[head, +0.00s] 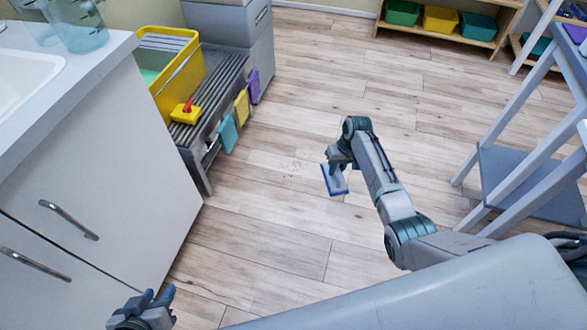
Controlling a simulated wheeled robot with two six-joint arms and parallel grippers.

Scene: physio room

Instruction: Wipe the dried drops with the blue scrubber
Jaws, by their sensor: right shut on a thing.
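The blue scrubber (334,181) hangs from my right gripper (339,164), which is shut on it above the wooden floor, right of centre. Whether the scrubber touches the floor is hard to tell. Faint dark specks, seemingly the dried drops (293,166), lie on the floor a little left of the scrubber, apart from it. My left gripper (157,297) is at the bottom left, in front of the white cabinet, with its fingers apart and nothing between them.
A slatted grey bench (210,107) holds a yellow bucket (190,62), with cloths hanging from its side. A white cabinet (95,180) with a sink stands at the left. The floor between is clear.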

